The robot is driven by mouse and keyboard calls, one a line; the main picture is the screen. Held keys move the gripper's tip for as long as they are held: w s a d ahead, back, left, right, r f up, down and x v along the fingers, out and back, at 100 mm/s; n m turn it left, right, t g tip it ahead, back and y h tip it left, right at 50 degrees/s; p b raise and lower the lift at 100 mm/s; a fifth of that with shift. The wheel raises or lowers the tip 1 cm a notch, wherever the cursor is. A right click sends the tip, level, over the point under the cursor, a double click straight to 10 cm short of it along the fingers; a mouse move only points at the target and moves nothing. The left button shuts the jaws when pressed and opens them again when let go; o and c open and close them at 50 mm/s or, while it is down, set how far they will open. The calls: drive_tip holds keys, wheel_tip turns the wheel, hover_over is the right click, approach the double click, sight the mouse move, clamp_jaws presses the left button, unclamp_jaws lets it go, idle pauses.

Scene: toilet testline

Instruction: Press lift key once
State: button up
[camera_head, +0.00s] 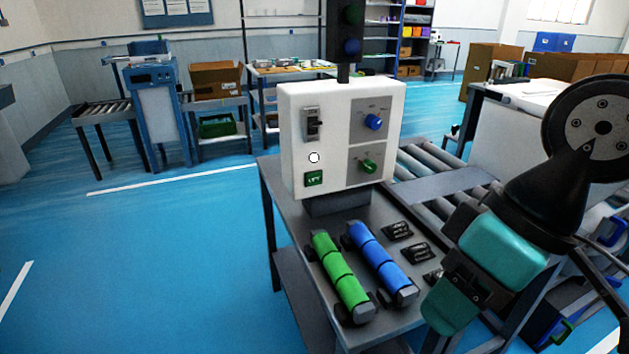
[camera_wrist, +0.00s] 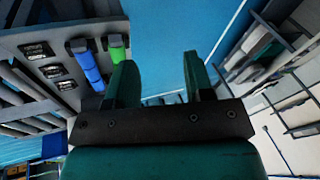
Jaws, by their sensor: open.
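A white control box (camera_head: 342,135) stands upright on a grey bench. Its front carries a small green key with lettering (camera_head: 314,178) at the lower left; the lettering is too small to read surely. My teal gripper (camera_head: 452,300) is at the right of the head view, low over the bench's right side, well apart from the box. In the wrist view my gripper (camera_wrist: 158,75) is open, with nothing between its two fingers. The control box cannot be made out in the wrist view.
The box also has a black switch (camera_head: 313,124), a blue knob (camera_head: 373,121), a green knob (camera_head: 369,166) and a dark signal lamp (camera_head: 347,32) above. Green (camera_head: 340,270) and blue (camera_head: 382,258) cylinders lie on the bench before it. A roller conveyor (camera_head: 440,180) runs behind.

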clamp_jaws()
idle(1.4)
